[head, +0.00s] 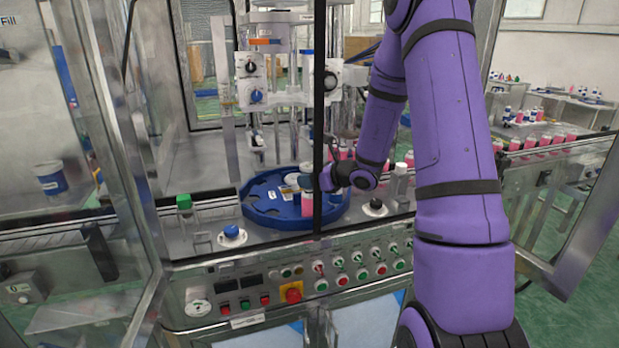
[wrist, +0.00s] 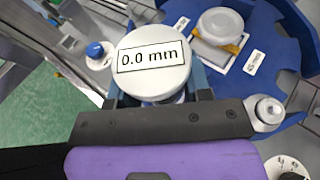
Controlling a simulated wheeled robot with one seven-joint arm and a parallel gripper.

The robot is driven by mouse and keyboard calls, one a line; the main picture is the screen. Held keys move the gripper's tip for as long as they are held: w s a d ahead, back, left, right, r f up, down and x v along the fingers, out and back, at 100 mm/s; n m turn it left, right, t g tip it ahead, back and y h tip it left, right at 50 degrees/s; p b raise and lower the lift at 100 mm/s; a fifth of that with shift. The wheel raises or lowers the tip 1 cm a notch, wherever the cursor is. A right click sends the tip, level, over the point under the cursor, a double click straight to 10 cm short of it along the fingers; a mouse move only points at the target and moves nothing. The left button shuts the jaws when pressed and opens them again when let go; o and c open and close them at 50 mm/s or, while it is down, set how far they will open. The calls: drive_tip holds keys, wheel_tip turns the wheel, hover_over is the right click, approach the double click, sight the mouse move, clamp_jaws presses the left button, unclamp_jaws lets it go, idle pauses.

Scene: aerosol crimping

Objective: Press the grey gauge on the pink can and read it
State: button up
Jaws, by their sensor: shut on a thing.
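The grey gauge (wrist: 152,62) is a round disc with a label reading "0.0 mm" in the wrist view. My gripper (wrist: 160,97) is shut on it, with the fingers around its sides below the face. In the head view my gripper (head: 318,183) is over the blue round table, at the pink can (head: 307,205). The can stands upright near the table's front edge, partly behind a dark frame post. The gauge is just above the can or on its top; I cannot tell whether they touch. In the wrist view the gauge hides the can.
The blue round table (head: 262,212) also bears a white round piece (wrist: 220,24) behind the gauge. A dark upright post (head: 319,100) crosses in front. Pink cans (head: 545,140) line the conveyor at right.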

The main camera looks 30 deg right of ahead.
sight(311, 166)
drive_tip(key=shift+f, duration=0.75)
idle(0.9)
drive_tip(key=shift+r, duration=2.55)
drive_tip(key=s+d, duration=0.3)
drive_tip(key=s, duration=0.4)
drive_tip(key=s+d, duration=0.4)
drive_tip(key=s, duration=0.4)
drive_tip(key=shift+s, duration=0.25)
